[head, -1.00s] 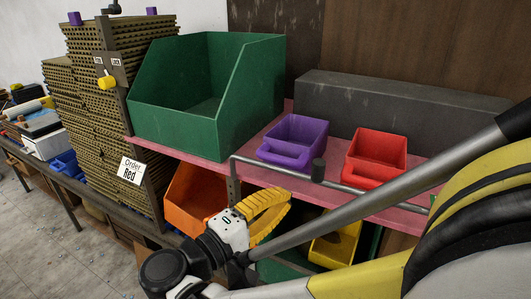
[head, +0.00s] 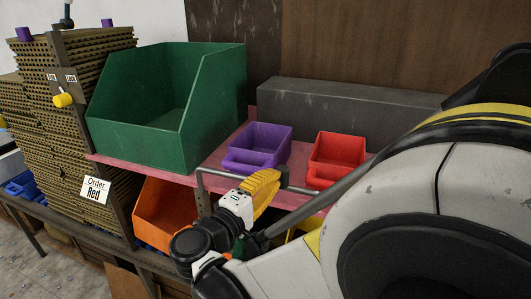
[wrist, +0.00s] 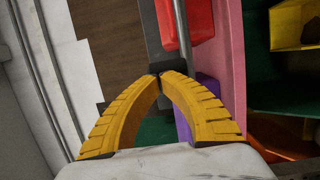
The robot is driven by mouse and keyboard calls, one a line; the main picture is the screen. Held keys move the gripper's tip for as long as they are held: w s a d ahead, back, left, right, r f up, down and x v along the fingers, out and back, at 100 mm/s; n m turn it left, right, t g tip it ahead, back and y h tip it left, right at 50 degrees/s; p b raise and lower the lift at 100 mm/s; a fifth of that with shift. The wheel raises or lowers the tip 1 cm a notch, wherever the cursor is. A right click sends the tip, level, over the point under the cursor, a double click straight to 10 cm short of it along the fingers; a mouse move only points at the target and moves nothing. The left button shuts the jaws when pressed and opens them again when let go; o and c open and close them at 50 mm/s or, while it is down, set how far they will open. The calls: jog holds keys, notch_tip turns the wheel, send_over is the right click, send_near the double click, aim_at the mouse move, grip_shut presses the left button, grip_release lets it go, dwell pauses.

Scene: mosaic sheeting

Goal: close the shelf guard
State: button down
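The shelf guard is a grey metal bar (head: 225,175) running along the front of the pink shelf (head: 115,163), with a bent left end going down to a bracket. A dark knob (head: 284,177) sits on the bar. The right part of the bar is hidden behind my arm. My gripper (head: 275,178) has yellow ribbed fingers, just in front of the bar near the knob. In the wrist view my gripper's fingertips (wrist: 161,74) meet, with nothing clearly seen held between them. The bar (wrist: 182,25) runs just beyond the tips; contact cannot be told.
A large green bin (head: 150,115), a purple bin (head: 258,142) and a red bin (head: 338,152) stand on the shelf behind the guard. An orange bin (head: 160,212) sits below. Stacked brown sheets (head: 60,140) stand left. A dark grey block (head: 350,108) lies behind the bins.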

jog(key=shift+w+d+r+g+y+p, duration=0.15)
jog(key=shift+w+d+g+y+p, duration=0.2)
jog(key=shift+w, duration=0.3)
jog(key=shift+s+a, duration=0.1)
